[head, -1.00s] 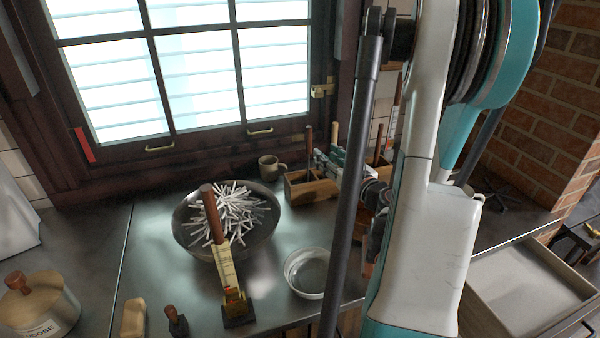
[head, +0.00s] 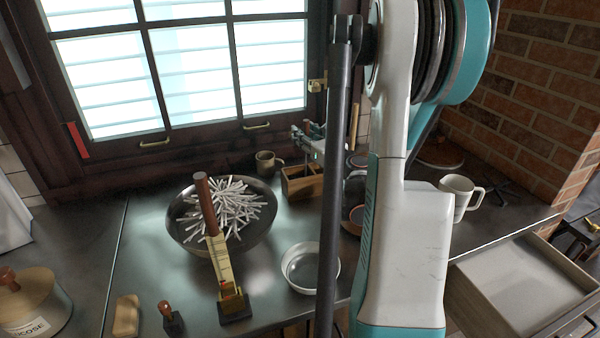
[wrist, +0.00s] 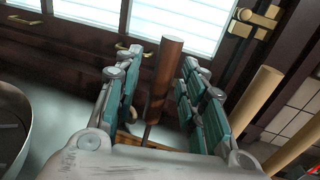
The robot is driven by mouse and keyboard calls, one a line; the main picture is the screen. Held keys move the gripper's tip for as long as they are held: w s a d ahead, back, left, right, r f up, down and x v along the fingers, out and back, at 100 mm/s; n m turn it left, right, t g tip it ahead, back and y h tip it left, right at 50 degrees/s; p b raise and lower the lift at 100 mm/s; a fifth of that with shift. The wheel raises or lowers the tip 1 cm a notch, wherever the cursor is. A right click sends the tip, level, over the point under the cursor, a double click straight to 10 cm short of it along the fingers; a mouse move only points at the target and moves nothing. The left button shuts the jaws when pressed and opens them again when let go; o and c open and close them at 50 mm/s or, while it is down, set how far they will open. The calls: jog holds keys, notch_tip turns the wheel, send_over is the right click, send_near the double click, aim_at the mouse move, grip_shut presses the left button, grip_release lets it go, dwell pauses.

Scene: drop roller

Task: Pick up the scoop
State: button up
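In the wrist view a tool with a dark brown wooden handle (wrist: 168,65) and thin dark shaft stands upright. It may be the scoop; its lower end is hidden. My gripper (wrist: 154,75) is open, with its teal-and-grey fingers on either side of this handle. No contact is clear. In the head view my gripper (head: 314,142) is above and beside the wooden box (head: 301,184), partly behind my arm. The scoop cannot be made out clearly there.
Lighter wooden handles (wrist: 255,100) stand to the right of my gripper. A white mug (head: 458,196) and an open drawer (head: 470,285) are to the right.

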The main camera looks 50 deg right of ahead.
jog(key=shift+c, duration=0.2)
grip_shut()
jog(key=shift+r, duration=0.15)
notch_tip(320, 180, up, 20)
jog(key=p, duration=0.7)
jog(key=shift+p, duration=0.3)
